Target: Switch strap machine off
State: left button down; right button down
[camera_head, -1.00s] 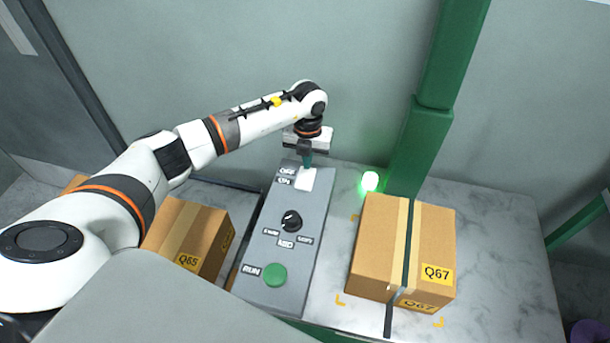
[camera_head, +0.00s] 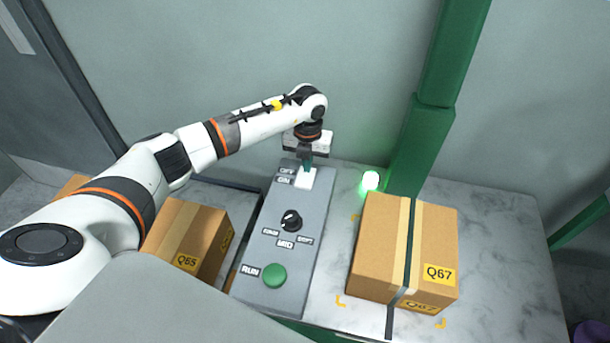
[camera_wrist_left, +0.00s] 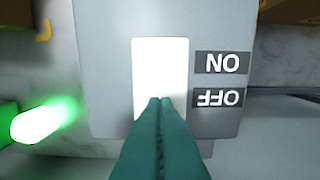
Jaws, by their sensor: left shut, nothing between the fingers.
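The grey control panel (camera_head: 263,212) carries a white ON/OFF switch (camera_head: 306,180) at its far end, with OFF and ON labels beside it. My left gripper (camera_head: 306,166) is shut and empty, pointing down at the OFF end of the switch. In the left wrist view, its green fingertips (camera_wrist_left: 160,103) overlap the lower part of the white switch (camera_wrist_left: 160,65), beside the OFF label (camera_wrist_left: 217,98); whether they touch is unclear. A lamp (camera_head: 370,181) beside the panel glows green, also in the wrist view (camera_wrist_left: 36,123). My right gripper is not in view.
The panel also has a black knob (camera_head: 291,220) and a green RUN button (camera_head: 275,275). A strapped Q67 box (camera_head: 378,245) stands on the marble top to the right, near a green post (camera_head: 420,140). A Q65 box (camera_head: 190,235) lies left of the panel.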

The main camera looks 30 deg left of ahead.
pick_arm(q)
jog(key=shift+f, duration=0.2)
jog(key=shift+r, duration=0.1)
jog(key=shift+r+p, duration=2.55)
jog(key=shift+r, duration=0.95)
jog(key=shift+f, duration=0.1)
